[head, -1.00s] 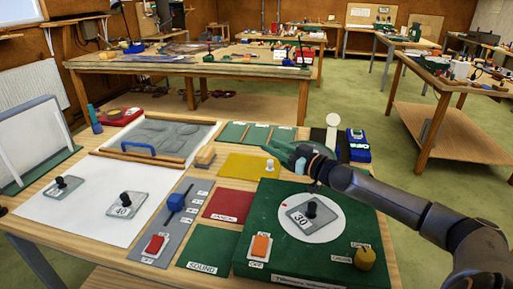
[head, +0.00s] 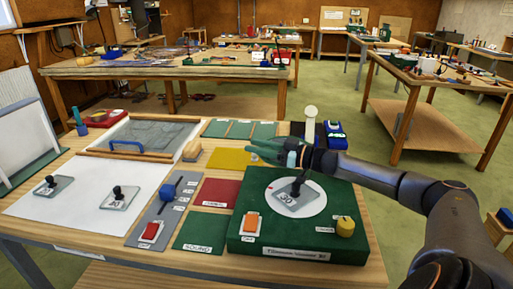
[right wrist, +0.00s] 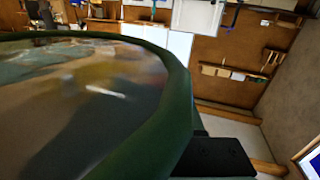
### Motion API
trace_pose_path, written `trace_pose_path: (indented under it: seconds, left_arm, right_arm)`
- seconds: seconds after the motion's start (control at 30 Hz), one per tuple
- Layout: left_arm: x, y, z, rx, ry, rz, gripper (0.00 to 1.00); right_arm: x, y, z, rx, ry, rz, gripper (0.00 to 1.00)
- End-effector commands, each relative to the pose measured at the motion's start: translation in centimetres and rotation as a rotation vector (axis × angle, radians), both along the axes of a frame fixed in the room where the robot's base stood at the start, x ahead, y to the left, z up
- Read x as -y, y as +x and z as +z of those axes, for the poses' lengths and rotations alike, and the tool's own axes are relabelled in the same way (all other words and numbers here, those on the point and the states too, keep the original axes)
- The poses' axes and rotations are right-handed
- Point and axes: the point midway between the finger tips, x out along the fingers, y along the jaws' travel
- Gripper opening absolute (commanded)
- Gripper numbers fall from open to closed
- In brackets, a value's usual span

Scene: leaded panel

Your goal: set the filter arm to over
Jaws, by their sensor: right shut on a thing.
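The green box (head: 243,241), labelled something like a tension viewer, stands at the table's front right. Its white round plate (head: 316,210) carries a tilted grey pane with a black knob (head: 297,188). A dark green rounded thing (head: 266,149), probably the filter on its arm, shows behind that plate. In the right wrist view a large green-rimmed disc (right wrist: 178,110) with a see-through face fills the left side. My right gripper (head: 301,156) is beside the green thing, shut on what looks like the filter arm; its fingertips are partly hidden. My left gripper is out of view.
Behind my right gripper stand a pale round-topped post (head: 311,121) and a blue device (head: 335,134). A yellow card (head: 228,158), a red card (head: 215,192) and a grey switch strip (head: 152,221) lie left of the box. An orange switch (head: 250,223) and a yellow knob (head: 345,226) are on it.

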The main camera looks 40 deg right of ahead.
Motion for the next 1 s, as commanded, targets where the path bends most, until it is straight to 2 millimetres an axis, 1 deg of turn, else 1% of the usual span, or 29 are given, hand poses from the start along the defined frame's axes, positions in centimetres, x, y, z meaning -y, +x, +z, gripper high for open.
trace_pose_path:
  seconds: [0.43,0.47,0.5,0.7,1.0]
  left_arm:
    - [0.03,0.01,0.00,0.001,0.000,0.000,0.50]
    - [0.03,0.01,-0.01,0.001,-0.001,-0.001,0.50]
    - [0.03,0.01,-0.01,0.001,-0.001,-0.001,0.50]
    - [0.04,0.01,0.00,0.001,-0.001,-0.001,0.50]
    - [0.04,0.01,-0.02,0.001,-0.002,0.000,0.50]
  right_arm:
    - [0.02,-0.04,-0.13,-0.003,0.000,0.004,0.00]
    - [0.02,-0.04,-0.14,-0.003,0.000,0.004,0.38]
    - [0.02,-0.04,-0.13,-0.003,0.000,0.004,0.42]
    - [0.01,-0.03,-0.08,-0.002,-0.001,0.004,0.65]
    - [0.06,-0.11,-0.06,-0.001,0.000,0.004,0.65]
